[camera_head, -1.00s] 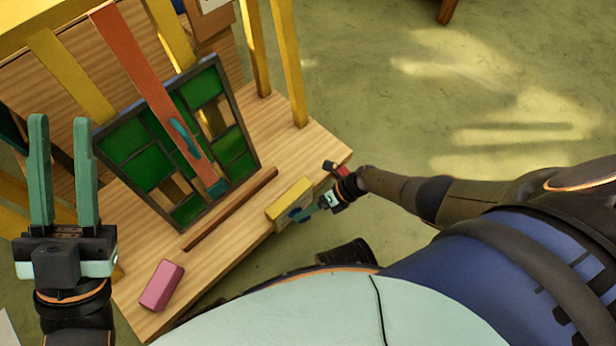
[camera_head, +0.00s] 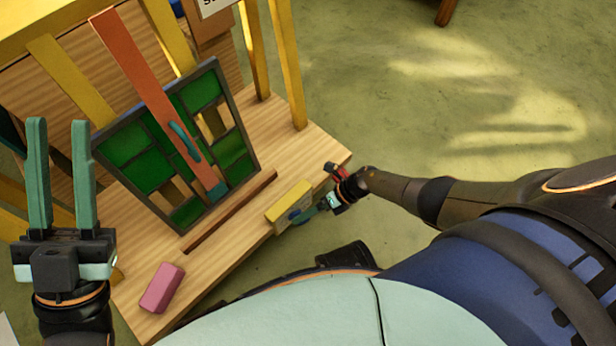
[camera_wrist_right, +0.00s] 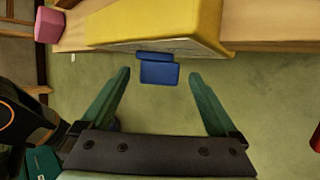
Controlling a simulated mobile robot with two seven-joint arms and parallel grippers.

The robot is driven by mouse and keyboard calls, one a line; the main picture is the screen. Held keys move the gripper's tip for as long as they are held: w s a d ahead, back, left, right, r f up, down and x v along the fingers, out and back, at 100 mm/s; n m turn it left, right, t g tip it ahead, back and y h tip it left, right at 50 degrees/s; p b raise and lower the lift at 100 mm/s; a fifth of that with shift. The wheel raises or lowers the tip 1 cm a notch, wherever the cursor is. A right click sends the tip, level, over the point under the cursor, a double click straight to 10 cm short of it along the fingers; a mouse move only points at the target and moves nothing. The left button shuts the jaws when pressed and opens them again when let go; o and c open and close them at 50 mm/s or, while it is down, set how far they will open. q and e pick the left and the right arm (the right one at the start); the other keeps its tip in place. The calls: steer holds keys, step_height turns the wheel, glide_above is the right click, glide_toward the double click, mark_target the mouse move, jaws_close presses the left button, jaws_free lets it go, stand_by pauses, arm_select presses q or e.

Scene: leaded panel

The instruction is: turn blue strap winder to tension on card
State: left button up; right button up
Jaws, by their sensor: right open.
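The blue strap winder (camera_wrist_right: 159,72) shows in the right wrist view as a small blue block on the front face of a yellow box (camera_wrist_right: 165,22). In the head view the yellow box (camera_head: 289,201) sits at the bench's front edge, and the winder (camera_head: 295,214) is partly hidden there. My right gripper (camera_wrist_right: 160,75) is open, its fingers on either side of the winder and apart from it. My left gripper (camera_head: 60,125) is open and empty, at the left of the head view. A card with a tension mark cannot be made out clearly.
A leaded panel (camera_head: 128,149) with green panes leans on the wooden bench (camera_head: 226,262), with an orange strap (camera_head: 135,65) across it. A brown strip (camera_head: 230,212) and a pink block (camera_head: 162,288) lie on the bench. Yellow posts (camera_head: 286,65) stand behind. Open floor lies right.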

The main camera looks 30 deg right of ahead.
arm_select(q)
step_height(320, 180, up, 7)
steer(key=p, duration=0.5)
steer(key=shift+s+a+f+n, duration=0.2)
steer(key=shift+a+n, duration=0.1)
steer(key=shift+a, duration=0.1)
arm_select(e)
steer(key=v, duration=1.2)
arm_select(q)
steer(key=shift+o, duration=0.2)
